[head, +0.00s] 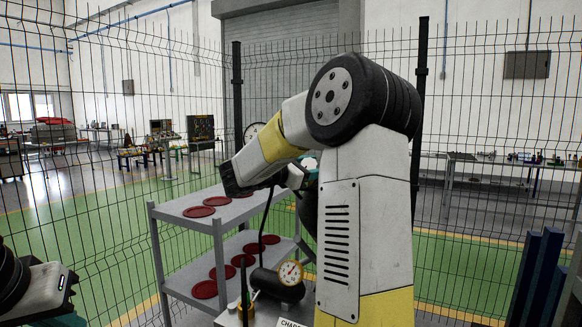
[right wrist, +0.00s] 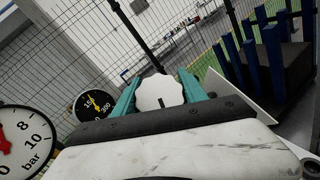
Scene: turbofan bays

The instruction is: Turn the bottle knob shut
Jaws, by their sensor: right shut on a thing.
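The bottle knob (right wrist: 160,92) is a white, scalloped disc with a short dark mark near its lower edge, seen in the right wrist view. My right gripper (right wrist: 159,88) has its two teal fingers on opposite sides of the knob and is shut on it. In the head view my right arm stands large in the middle and hides most of the knob area. A white-faced pressure gauge (head: 291,272) sits low in front of a dark cylinder; a bar gauge (right wrist: 22,150) shows large at left in the wrist view. My left arm shows at lower left, with only a teal sliver of its gripper (head: 70,320).
A grey shelf cart (head: 188,283) with several dark red discs stands to the left. A wire fence crosses behind. A black dial (right wrist: 94,104) stands left of the knob. Dark blue upright posts (head: 540,275) stand at the right. Open green floor lies beyond the fence.

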